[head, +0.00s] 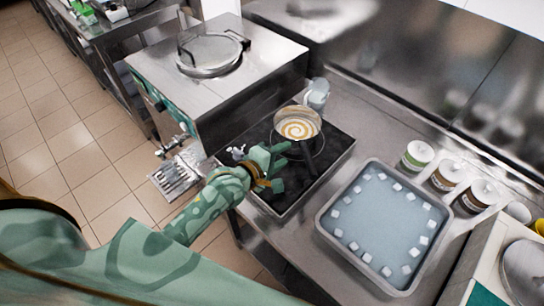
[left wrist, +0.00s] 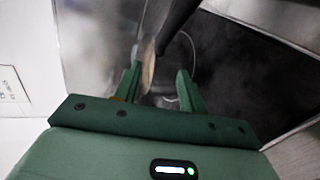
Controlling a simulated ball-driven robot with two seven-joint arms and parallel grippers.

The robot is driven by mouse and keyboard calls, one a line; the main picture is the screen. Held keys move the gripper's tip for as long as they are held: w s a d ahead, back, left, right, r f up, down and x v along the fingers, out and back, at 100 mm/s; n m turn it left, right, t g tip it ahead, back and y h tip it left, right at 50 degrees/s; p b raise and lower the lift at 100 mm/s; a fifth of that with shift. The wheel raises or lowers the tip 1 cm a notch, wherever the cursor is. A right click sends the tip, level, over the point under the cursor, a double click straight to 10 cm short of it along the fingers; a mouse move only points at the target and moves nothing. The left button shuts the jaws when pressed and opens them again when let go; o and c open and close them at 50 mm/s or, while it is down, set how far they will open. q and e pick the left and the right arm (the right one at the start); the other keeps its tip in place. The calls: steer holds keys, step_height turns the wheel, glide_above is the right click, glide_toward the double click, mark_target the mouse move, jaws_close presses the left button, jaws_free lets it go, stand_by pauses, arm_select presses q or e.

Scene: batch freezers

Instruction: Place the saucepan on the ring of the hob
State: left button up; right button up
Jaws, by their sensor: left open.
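The saucepan (head: 298,124), with a cream and brown swirl inside, is at the back part of the black hob (head: 325,152). Its dark handle (head: 311,163) points toward the front. A thin ring line shows beside the pan; I cannot tell whether the pan is centred on it. My left gripper (head: 279,168) is open over the hob, just left of the handle. In the left wrist view, my left gripper (left wrist: 159,88) has its green fingers apart, with the pan's edge (left wrist: 147,68) beyond the left finger and the handle (left wrist: 178,18) above. My right gripper is not in view.
A steel machine with a round lid (head: 210,54) stands behind left of the hob. A clear cup (head: 317,96) stands behind the pan. A tray (head: 335,240) with white cubes lies right of the hob. Several tubs (head: 448,177) line the back right.

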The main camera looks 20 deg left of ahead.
arm_select(q)
steer(key=v, duration=0.4)
steer(key=shift+s, duration=0.2)
stand_by(0.6)
